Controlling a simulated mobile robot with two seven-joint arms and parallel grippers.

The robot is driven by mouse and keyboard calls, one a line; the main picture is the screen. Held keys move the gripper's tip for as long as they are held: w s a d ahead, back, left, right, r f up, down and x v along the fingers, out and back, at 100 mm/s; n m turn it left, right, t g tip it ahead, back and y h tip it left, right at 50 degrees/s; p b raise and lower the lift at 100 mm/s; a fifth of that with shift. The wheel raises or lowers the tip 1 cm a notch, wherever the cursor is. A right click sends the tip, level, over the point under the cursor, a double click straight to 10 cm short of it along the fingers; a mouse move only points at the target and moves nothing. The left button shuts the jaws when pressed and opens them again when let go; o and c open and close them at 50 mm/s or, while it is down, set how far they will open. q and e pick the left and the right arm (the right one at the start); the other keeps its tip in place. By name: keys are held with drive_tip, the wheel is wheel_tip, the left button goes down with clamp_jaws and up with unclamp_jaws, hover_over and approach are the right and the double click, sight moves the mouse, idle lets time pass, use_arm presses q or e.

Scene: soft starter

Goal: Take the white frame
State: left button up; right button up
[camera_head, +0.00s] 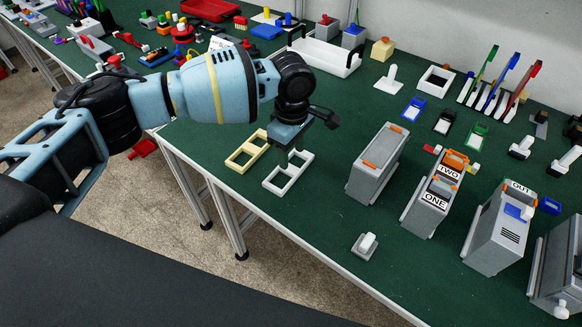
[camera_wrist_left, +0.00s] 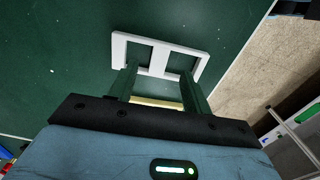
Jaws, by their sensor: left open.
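The white frame (camera_head: 290,172) is a flat rectangle with two openings, lying on the green table near its front edge. It also shows in the left wrist view (camera_wrist_left: 160,56), just beyond my fingers. My left gripper (camera_head: 291,153) points down at the frame's far part, with its fingers apart and empty. In the left wrist view my left gripper (camera_wrist_left: 158,72) has its two green-looking fingertips overlapping the frame's near edge. I cannot tell whether they touch it. My right gripper is not in view.
A yellow frame (camera_head: 236,164) lies close by on the left; a strip of it shows between my fingers in the wrist view (camera_wrist_left: 155,102). A grey box (camera_head: 372,168) stands to the right. A white tray (camera_head: 325,57) is behind. Table between frame and grey box is clear.

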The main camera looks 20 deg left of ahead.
sight(289, 170)
use_arm(q)
drive_tip(key=shift+w+a+f+b, duration=0.1)
drive_tip(key=shift+a+f+b, duration=0.1)
drive_tip(key=shift+f, duration=1.1)
drive_tip(key=shift+a+f+b, duration=0.1)
drive_tip(key=shift+a+f, duration=0.05)
drive_tip(key=shift+f, duration=1.1)
drive_tip(key=shift+c, duration=0.4)
drive_tip(key=c, duration=1)
